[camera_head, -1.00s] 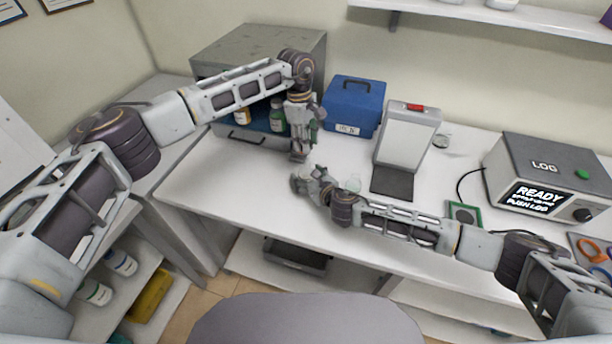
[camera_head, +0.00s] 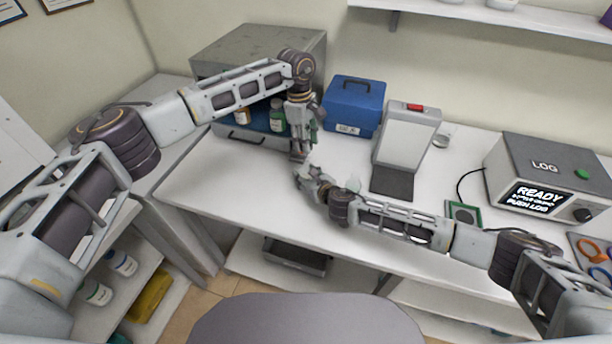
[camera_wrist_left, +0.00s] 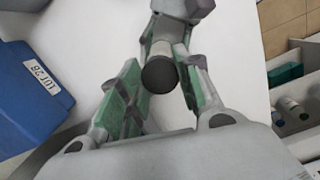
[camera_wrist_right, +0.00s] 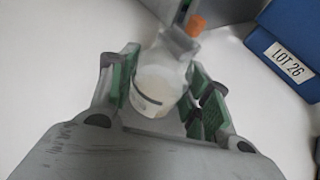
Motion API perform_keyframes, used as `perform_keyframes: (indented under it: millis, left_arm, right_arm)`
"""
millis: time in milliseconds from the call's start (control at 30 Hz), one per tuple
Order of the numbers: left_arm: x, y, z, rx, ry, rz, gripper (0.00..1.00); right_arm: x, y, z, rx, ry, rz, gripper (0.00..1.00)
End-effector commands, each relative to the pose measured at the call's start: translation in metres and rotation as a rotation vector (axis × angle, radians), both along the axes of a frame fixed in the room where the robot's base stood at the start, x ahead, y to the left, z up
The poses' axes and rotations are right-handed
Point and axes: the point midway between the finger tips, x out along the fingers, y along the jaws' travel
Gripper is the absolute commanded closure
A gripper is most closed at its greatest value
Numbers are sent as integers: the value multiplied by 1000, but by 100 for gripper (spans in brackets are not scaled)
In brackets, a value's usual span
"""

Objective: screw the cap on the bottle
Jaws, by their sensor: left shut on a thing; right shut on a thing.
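My left gripper (camera_head: 299,156) points down over the table and is shut on a dark round cap (camera_wrist_left: 159,74), seen between its green pads in the left wrist view. My right gripper (camera_head: 303,172) is just below it, close to the left fingertips. It is shut on a clear bottle (camera_wrist_right: 155,88) with pale contents, between the green pads in the right wrist view. A small orange part (camera_wrist_right: 195,25) shows by the bottle's upper end; I cannot tell what it belongs to. The bottle is mostly hidden in the head view, and I cannot tell whether the cap touches it.
Behind are a grey cabinet (camera_head: 250,50) with small bottles, a blue box (camera_head: 350,104) labelled LOT 26 and a pale device (camera_head: 408,135). A grey LOG unit (camera_head: 548,170) stands at right. The table's front left (camera_head: 225,190) is clear.

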Motion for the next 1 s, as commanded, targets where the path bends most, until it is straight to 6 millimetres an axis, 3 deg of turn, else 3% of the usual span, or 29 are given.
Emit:
perform_keyframes:
  millis: [33, 167, 367, 800, 1000]
  left_arm:
    - [0, 0, 0, 0, 0, 0, 75]
    - [0, 0, 0, 0, 0, 0, 75]
    - [0, 0, -7, 1, 2, 0, 75]
    - [-1, 0, -46, 1, 10, 1, 75]
    - [0, 0, -50, 0, 9, 0, 75]
  right_arm:
    - [0, 0, 0, 0, 0, 0, 80]
    - [0, 0, 0, 0, 0, -1, 95]
    - [0, 0, 0, 0, 0, -1, 95]
    - [0, 0, 0, 0, 0, -1, 95]
    - [0, 0, 0, 0, 0, -1, 95]
